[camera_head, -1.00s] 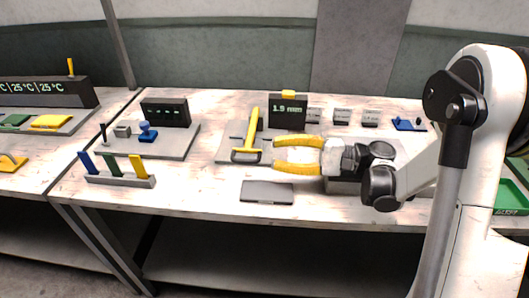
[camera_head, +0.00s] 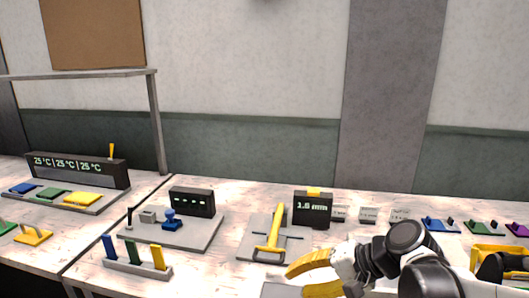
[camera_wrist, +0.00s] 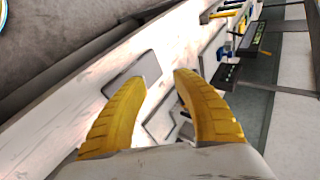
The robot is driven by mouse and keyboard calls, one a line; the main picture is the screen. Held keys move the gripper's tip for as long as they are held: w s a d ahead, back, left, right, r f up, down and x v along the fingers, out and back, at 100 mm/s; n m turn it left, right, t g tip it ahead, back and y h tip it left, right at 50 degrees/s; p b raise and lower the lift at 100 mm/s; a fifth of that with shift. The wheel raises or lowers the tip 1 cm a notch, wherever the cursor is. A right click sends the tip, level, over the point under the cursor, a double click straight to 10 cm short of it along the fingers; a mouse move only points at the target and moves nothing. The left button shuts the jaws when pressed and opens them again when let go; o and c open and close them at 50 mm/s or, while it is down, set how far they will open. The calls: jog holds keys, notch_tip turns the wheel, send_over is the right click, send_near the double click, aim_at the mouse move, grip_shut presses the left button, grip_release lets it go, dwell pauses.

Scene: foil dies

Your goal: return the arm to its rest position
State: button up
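My gripper (camera_head: 312,277) has yellow fingers and is at the bottom of the head view, right of centre. Its fingers are apart, with nothing between them. In the wrist view my gripper (camera_wrist: 160,82) is also open and empty, above the bench. A dark grey flat plate (camera_wrist: 133,74) lies on the bench beyond the fingertips in that view. In the head view the same plate (camera_head: 280,291) is partly cut off by the lower edge. My arm enters from the bottom right.
A yellow-handled press (camera_head: 275,235) and a display reading about 1.5 mm (camera_head: 313,208) stand behind my gripper. A rack with blue, green and yellow handles (camera_head: 138,268) is to the left. Blue, green and purple pieces (camera_head: 483,227) sit at the right. A temperature unit (camera_head: 78,170) is far left.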

jog(key=s+d+n+t+h, duration=0.2)
jog(key=s+d+n+h, duration=0.3)
jog(key=s+d+h, duration=0.3)
jog(key=s+d, duration=0.2)
jog(key=s, duration=0.1)
jog(key=shift+d+f+t+h, duration=0.15)
jog(key=shift+d+t+h, duration=0.25)
dwell(1.2)
